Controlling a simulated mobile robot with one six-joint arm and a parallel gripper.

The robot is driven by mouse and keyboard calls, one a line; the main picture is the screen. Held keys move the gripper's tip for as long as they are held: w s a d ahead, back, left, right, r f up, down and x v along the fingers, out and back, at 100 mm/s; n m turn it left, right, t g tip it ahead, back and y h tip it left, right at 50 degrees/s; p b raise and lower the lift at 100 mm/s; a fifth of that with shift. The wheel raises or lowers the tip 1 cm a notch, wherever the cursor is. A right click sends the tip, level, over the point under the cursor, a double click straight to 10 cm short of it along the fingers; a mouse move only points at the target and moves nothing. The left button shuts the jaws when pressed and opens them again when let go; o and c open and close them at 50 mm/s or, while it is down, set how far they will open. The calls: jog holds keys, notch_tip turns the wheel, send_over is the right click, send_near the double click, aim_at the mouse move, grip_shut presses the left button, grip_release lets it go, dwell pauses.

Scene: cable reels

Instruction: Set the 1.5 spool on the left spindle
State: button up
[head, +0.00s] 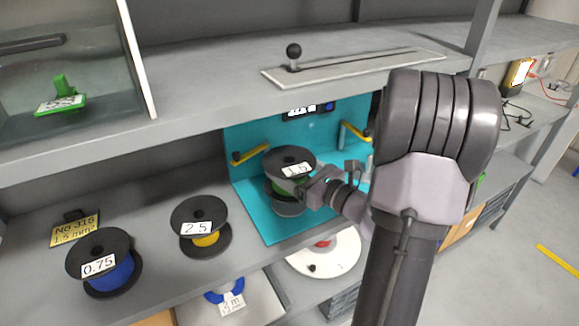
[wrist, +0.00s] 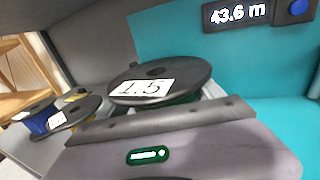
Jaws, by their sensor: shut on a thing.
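The 1.5 spool (head: 288,155) is black with green wire and a white "1.5" label on its top flange. My gripper (head: 303,186) is shut on its side and holds it upright over the left part of the teal stand (head: 245,210). In the wrist view, the spool (wrist: 165,75) sits just beyond my gripper's dark front edge. A grey round base (head: 289,209) shows right under the spool. The spool and my gripper hide the left spindle, so I cannot tell whether the spool is around it or above it.
The 2.5 spool (head: 199,214) with yellow wire and the 0.75 spool (head: 110,268) with blue wire stand on the grey shelf to the left. Yellow levers (head: 251,154) stick out from the stand's back. A display (wrist: 238,13) reads 43.6 m. A shelf (head: 200,115) overhangs above.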

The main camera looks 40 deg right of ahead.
jog(key=shift+f+b, duration=1.1)
jog(key=shift+f, duration=0.2)
jog(key=shift+f+b, duration=1.2)
jog(key=shift+f, duration=0.15)
jog(key=o, duration=2.1)
jog(key=shift+o, duration=0.2)
jog(key=shift+s+d+b, duration=0.2)
jog(key=shift+s+b, duration=0.2)
jog(key=shift+s, duration=1.85)
jog(key=shift+s+d+b, duration=0.15)
jog(key=shift+s+b, duration=0.25)
jog(key=shift+s, duration=1.85)
